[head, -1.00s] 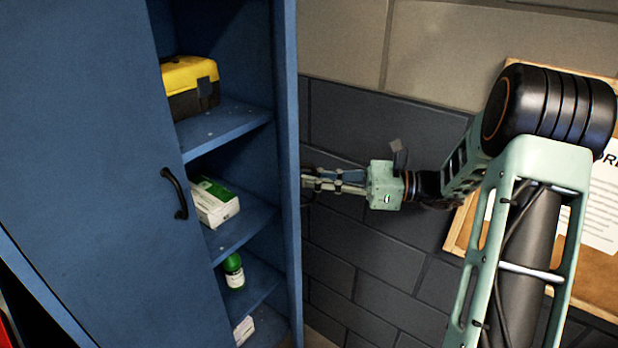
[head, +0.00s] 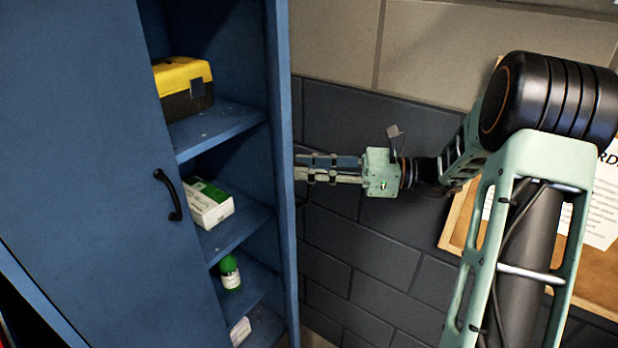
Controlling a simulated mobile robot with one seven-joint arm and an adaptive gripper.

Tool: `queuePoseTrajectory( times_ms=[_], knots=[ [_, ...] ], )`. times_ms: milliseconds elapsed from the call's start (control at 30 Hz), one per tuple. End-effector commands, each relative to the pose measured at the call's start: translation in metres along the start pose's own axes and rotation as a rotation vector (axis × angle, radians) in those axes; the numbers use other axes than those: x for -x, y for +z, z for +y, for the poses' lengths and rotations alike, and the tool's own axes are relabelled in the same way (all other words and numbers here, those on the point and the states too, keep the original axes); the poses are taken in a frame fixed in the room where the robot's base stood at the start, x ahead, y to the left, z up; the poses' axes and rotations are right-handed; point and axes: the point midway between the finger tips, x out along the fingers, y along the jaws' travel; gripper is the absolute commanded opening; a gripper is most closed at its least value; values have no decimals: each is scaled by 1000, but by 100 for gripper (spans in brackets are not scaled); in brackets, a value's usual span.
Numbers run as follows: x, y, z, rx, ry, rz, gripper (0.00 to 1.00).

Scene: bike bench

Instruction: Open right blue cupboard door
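The blue cupboard (head: 222,128) stands at the left with its right half open, showing its shelves. A tall blue panel (head: 284,230) runs down the right of the opening, seen nearly edge-on. It looks like the right door swung out, though I cannot fully tell it from the side wall. The left door (head: 75,150) is shut, with a black handle (head: 170,195). My gripper (head: 298,168) reaches in from the right, its fingertips at or just beside the panel's right edge. Its fingers lie nearly parallel; whether they hold anything is hidden.
On the shelves are a yellow and black toolbox (head: 184,88), a green and white box (head: 208,204), a green bottle (head: 230,272) and a white item (head: 240,331). A dark brick wall (head: 350,245) lies behind my gripper. A notice board (head: 590,262) hangs at the right.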

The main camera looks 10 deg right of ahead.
Motion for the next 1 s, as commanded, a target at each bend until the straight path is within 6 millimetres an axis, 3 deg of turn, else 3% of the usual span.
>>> queuePoseTrajectory(
  times_ms=[200,400,733,967,1000],
  knots=[
    [0,44,1,4,0,1,25],
    [0,67,1,0,0,0,25],
    [0,71,1,-1,1,-1,25],
    [1,71,1,-1,-3,3,0],
    [2,70,0,0,-10,9,0]
  ],
)
